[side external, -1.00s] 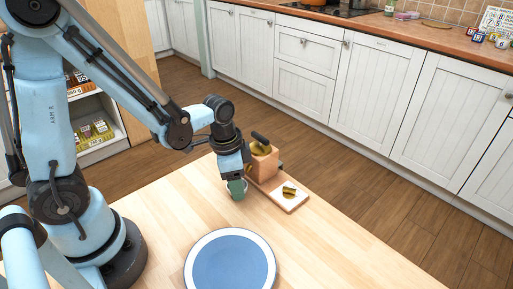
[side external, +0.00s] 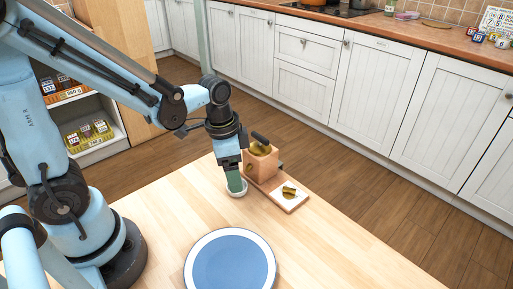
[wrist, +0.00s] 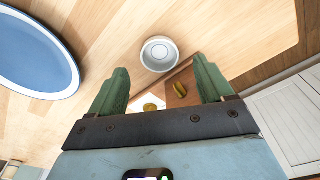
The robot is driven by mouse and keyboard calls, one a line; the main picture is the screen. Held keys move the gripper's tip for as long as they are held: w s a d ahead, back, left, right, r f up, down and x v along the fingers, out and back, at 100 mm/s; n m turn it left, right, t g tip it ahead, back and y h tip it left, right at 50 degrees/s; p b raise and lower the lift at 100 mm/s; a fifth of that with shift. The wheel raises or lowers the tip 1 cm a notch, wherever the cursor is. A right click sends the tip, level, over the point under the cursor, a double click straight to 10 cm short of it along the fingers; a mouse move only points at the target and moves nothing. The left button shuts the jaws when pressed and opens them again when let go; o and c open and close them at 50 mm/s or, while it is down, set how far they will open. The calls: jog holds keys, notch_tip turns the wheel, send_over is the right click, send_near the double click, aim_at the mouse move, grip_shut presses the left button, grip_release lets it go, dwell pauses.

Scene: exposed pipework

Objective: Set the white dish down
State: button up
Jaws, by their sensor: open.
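The white dish (side external: 237,192) is small and round, and it stands upright on the wooden table, just below my gripper (side external: 233,179). In the wrist view the dish (wrist: 160,54) shows whole and empty, centred just beyond the tips of my gripper (wrist: 161,72). The green fingers are spread apart with nothing between them. No finger visibly touches the dish in the wrist view; in the side view the fingertips overlap its far rim, so the exact gap is hard to tell.
A large blue plate with a white rim (side external: 230,262) lies nearer the camera. Just right of the dish stands a wooden block (side external: 262,164) with brass and dark parts, its base board (side external: 294,204) reaching forward. The table (side external: 340,255) is clear on the right.

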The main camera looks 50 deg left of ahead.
notch_tip(320, 180, up, 9)
jog(key=s+a+n+t, duration=0.1)
jog(key=n+t, duration=0.5)
jog(key=shift+s+a+r+y, duration=0.2)
jog(key=shift+s+a+y, duration=0.1)
jog(key=shift+s+y, duration=0.1)
